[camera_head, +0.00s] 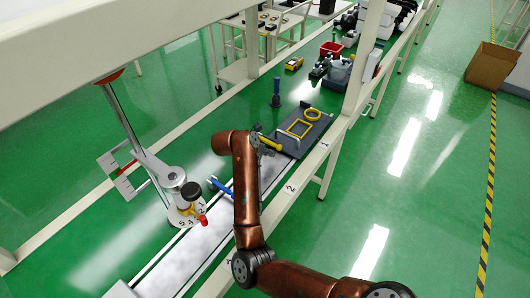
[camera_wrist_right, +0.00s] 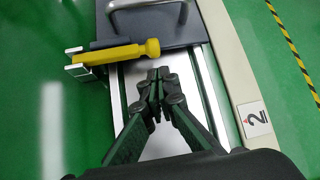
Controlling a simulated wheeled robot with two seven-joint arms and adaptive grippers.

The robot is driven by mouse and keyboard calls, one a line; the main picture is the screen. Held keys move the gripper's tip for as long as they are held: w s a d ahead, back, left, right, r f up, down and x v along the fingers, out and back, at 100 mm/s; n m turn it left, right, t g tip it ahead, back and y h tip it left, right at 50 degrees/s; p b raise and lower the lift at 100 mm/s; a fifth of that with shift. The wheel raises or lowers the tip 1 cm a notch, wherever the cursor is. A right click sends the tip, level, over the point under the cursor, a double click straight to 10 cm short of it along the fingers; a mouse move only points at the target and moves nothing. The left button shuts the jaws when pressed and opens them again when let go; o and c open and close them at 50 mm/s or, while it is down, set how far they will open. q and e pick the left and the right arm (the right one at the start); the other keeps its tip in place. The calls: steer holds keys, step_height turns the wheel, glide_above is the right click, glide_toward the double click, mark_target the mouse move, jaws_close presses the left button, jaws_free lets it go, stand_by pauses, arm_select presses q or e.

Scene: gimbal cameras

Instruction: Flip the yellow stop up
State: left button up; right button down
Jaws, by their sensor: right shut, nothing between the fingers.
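The yellow stop (camera_wrist_right: 115,53) lies flat across the end of the rail in the right wrist view, its rounded knob to the right and its other end at a metal bracket. In the head view the yellow stop (camera_head: 271,144) shows beside my gripper. My right gripper (camera_wrist_right: 157,73) is shut and empty over the rail. Its tips are just below and right of the knob in the wrist view, apart from it in the picture; the exact gap is hard to tell. The right gripper (camera_head: 263,148) is partly hidden by my arm in the head view. My left gripper is not in view.
A dark plate (camera_wrist_right: 175,22) with a metal handle lies beyond the stop; yellow shapes (camera_head: 300,128) lie on it. A blue stop (camera_head: 221,187) is farther down the rail (camera_head: 205,255). A gauge post (camera_head: 143,165) stands left.

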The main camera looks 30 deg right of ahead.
steer(key=b+x, duration=0.1)
steer(key=x, duration=0.4)
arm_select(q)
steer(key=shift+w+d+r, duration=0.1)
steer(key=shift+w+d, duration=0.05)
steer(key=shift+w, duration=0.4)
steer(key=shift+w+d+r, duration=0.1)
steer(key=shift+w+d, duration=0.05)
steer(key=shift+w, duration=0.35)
arm_select(e)
steer(key=shift+r, duration=0.1)
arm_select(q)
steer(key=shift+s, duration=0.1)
arm_select(e)
steer(key=shift+r, duration=0.1)
